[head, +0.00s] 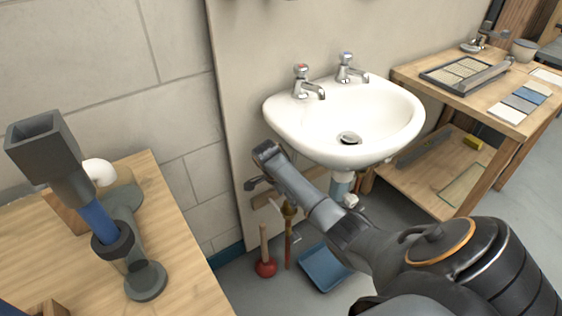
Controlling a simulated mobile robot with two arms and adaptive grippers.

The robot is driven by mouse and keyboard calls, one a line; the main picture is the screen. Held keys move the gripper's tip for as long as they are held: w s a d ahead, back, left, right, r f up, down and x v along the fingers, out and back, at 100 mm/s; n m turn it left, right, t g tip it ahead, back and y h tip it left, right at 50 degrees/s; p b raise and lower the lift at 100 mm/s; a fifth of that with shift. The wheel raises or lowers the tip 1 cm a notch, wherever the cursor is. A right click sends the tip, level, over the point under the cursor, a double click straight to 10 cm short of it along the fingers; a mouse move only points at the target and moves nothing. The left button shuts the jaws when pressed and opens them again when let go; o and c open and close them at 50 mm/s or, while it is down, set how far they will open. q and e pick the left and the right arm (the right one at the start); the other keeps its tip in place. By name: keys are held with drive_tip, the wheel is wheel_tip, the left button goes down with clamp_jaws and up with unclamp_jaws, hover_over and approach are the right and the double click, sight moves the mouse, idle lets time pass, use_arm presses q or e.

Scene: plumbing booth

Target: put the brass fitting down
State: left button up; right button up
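My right gripper (262,168) reaches in from the lower right, in front of the wall panel and left of the basin. I see it from the side and back, and its fingers overlap, so I cannot tell whether it is open or shut. No brass fitting shows clearly in it. A small brass-coloured piece (289,210) shows behind and below the gripper, at the top of a copper pipe. I cannot tell whether it is the task's fitting. My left gripper is not in view.
A white basin (376,98) with two taps hangs on the wall panel. A wooden bench (178,240) at left carries a grey and blue fixture (97,221) and a white pipe piece (99,171). A plunger (265,266) and a blue tray (325,268) are on the floor.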

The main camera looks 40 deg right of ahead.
drive_tip(key=p+v, duration=0.3)
drive_tip(key=v, duration=0.7)
drive_tip(key=s+a+f+n+t+y, duration=0.1)
drive_tip(key=s+a+f+n, duration=0.45)
drive_tip(key=f, duration=0.35)
drive_tip(key=s+a+f+n, duration=0.5)
drive_tip(key=s+f+n, duration=0.1)
drive_tip(key=f, duration=0.3)
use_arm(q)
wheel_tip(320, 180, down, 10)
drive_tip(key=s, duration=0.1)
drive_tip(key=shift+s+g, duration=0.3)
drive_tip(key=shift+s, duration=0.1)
use_arm(e)
drive_tip(key=s+a+f+n+t+y, duration=0.1)
drive_tip(key=s+a+f+n, duration=0.2)
drive_tip(key=s+a+n, duration=0.2)
drive_tip(key=s+a+f+n+t+y, duration=0.1)
drive_tip(key=s+a+f+n, duration=0.2)
drive_tip(key=s, duration=0.7)
drive_tip(key=a+n, duration=0.2)
drive_tip(key=shift+s+a+y, duration=0.3)
drive_tip(key=shift+s+a, duration=0.05)
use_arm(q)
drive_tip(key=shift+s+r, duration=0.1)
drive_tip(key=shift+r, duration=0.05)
